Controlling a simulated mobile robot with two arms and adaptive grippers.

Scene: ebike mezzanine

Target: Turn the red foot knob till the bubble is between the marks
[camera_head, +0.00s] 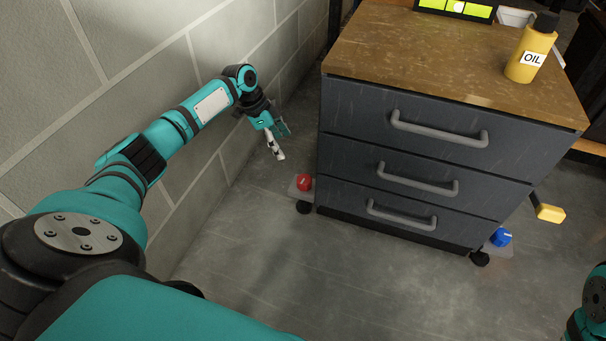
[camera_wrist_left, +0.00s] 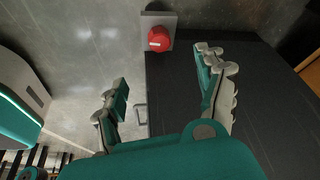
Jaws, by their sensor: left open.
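The red foot knob (camera_head: 304,182) sits on a small plate at the lower left corner of the grey drawer cabinet (camera_head: 345,140). In the left wrist view the red knob (camera_wrist_left: 159,38) is ahead of the fingers, with a pale mark on it. My left gripper (camera_head: 278,143) is open and empty, above and to the left of the knob, apart from it. Its spread fingers show in the left wrist view (camera_wrist_left: 162,67). A yellow-green level (camera_head: 457,6) with a pale bubble is cut off by the top edge; the bubble's place between the marks is unclear.
A blue knob (camera_head: 501,237) is at the cabinet's lower right corner. A yellow oil bottle (camera_head: 531,50) stands on the wooden top (camera_head: 410,50). A block wall (camera_head: 110,60) runs close along my left arm. The floor (camera_head: 330,275) before the cabinet is clear.

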